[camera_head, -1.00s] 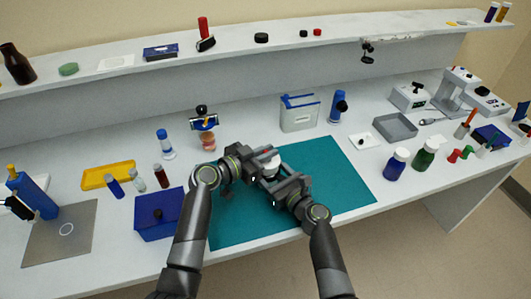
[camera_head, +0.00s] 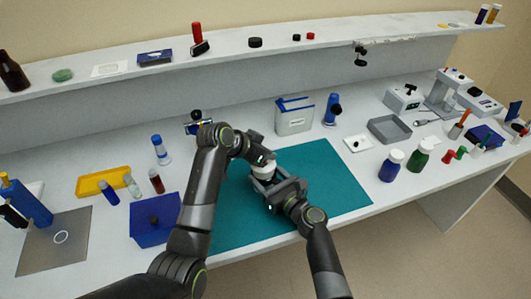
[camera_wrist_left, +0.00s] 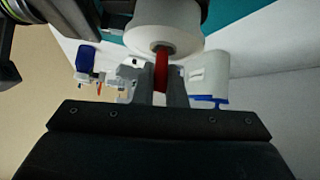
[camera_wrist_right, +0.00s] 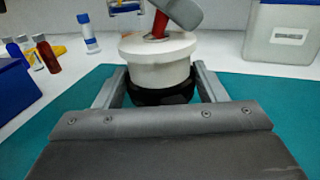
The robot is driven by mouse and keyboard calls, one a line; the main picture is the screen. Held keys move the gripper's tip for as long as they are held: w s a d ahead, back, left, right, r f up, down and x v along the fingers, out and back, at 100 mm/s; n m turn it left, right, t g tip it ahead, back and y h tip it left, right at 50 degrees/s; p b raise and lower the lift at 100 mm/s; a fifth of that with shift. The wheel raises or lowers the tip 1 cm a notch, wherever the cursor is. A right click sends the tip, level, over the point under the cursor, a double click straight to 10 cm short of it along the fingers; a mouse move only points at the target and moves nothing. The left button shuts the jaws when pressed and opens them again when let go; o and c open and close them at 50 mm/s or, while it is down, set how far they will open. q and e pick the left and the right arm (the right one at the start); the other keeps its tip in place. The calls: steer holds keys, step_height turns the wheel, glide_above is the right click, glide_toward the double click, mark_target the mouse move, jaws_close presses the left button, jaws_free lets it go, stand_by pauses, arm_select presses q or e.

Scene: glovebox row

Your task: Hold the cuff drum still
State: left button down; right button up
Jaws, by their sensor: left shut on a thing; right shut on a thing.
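The cuff drum (camera_head: 263,172) is a white cylinder with a dark lower band, upright above the teal mat (camera_head: 325,185). My right gripper (camera_head: 270,184) is shut around its lower part; the right wrist view shows a finger on each side of the dark band (camera_wrist_right: 163,94). A red stem (camera_wrist_right: 158,26) rises from the white top. My left gripper (camera_wrist_left: 161,88) is shut on this red stem, which shows between its fingers in the left wrist view (camera_wrist_left: 161,68). In the head view the left hand covers the stem and part of the drum's top.
A blue box (camera_head: 155,222) and a yellow tray (camera_head: 104,181) stand left of the mat. A white container with a blue lid (camera_head: 294,117) stands behind it. Blue (camera_head: 391,168) and green (camera_head: 420,158) bottles stand to the right. The mat's right part is clear.

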stand_by(0.4)
arm_select(q)
steer(key=c, duration=1.5)
jaws_free()
steer(key=v, duration=1.2)
arm_select(e)
steer(key=o, duration=1.1)
arm_select(q)
steer(key=shift+w, duration=0.1)
arm_select(e)
steer(key=shift+o, duration=0.2)
steer(key=shift+s, duration=0.1)
